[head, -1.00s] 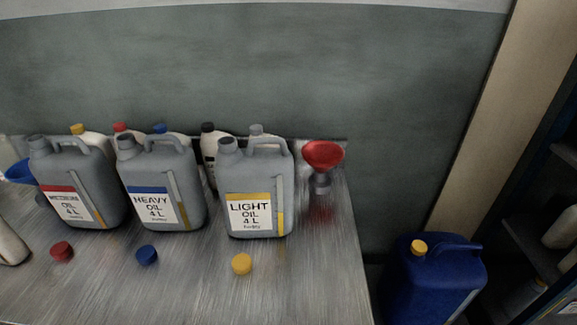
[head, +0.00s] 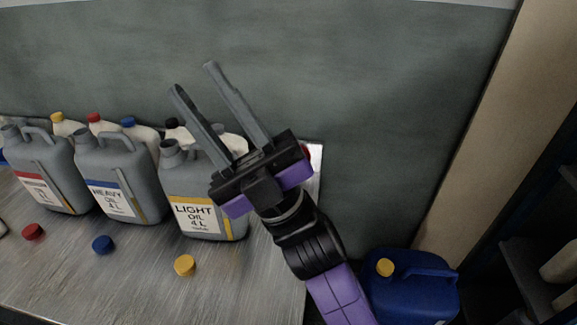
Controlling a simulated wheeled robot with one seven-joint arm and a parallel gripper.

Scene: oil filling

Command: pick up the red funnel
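The red funnel (head: 307,152) is almost wholly hidden behind my gripper in the head view. Only a small red bit of its rim shows at the gripper's right side, near the back right corner of the metal table (head: 140,275). My gripper (head: 190,76) is open and empty, with its two long grey fingers apart and pointing up and to the left. It appears in front of the funnel and the light oil can. I cannot tell how far it is from the funnel.
Grey cans of light oil (head: 197,214), heavy oil (head: 113,197) and another oil (head: 42,187) stand left of my gripper. Smaller bottles stand behind them. Red (head: 33,231), blue (head: 103,244) and yellow (head: 185,265) caps lie in front. A blue canister (head: 412,290) is at right.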

